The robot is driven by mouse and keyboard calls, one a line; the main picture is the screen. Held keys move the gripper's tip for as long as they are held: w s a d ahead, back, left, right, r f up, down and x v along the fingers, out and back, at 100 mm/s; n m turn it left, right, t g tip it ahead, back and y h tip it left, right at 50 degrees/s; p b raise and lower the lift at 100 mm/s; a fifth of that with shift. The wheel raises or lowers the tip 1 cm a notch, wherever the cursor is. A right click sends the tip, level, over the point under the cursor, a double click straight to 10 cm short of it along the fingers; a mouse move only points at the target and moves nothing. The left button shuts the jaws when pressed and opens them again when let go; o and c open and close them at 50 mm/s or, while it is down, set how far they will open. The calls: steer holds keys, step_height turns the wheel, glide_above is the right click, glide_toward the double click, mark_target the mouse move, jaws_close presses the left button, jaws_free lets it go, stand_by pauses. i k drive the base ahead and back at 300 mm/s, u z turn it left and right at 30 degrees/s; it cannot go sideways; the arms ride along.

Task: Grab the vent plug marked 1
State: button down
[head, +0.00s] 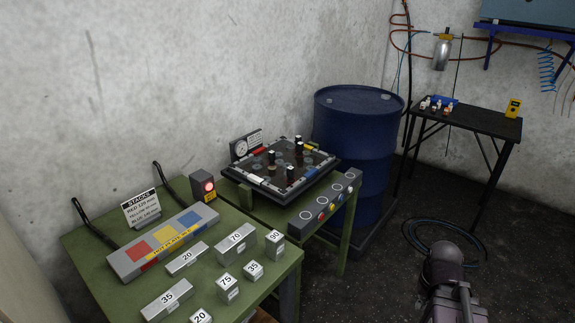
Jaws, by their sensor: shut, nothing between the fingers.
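No marking 1 can be read on anything in view, so I cannot tell which thing is the vent plug marked 1. Several small white and brown pieces (435,106) stand by a blue holder on the black table (485,124) at the back right. They are too small to identify. The blue drum (350,135) stands upright in the middle, with small light fittings on its lid. Part of my arm shows at the bottom right, over the floor and well apart from the black table. My gripper's fingers do not show.
A green bench (95,262) at the front left holds numbered metal blocks and a colour-striped bar (163,241). A second green stand bears a dark tray (280,165) and a button panel (325,201). A coiled hose (420,232) lies on the floor. Dark floor right of the drum is mostly clear.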

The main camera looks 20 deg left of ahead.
mark_target(271, 153)
steer(key=k, duration=0.65)
steer(key=z, duration=0.4)
steer(key=i, duration=1.5)
steer(key=u, duration=0.7)
steer(key=i, duration=0.6)
steer(key=u, duration=0.35)
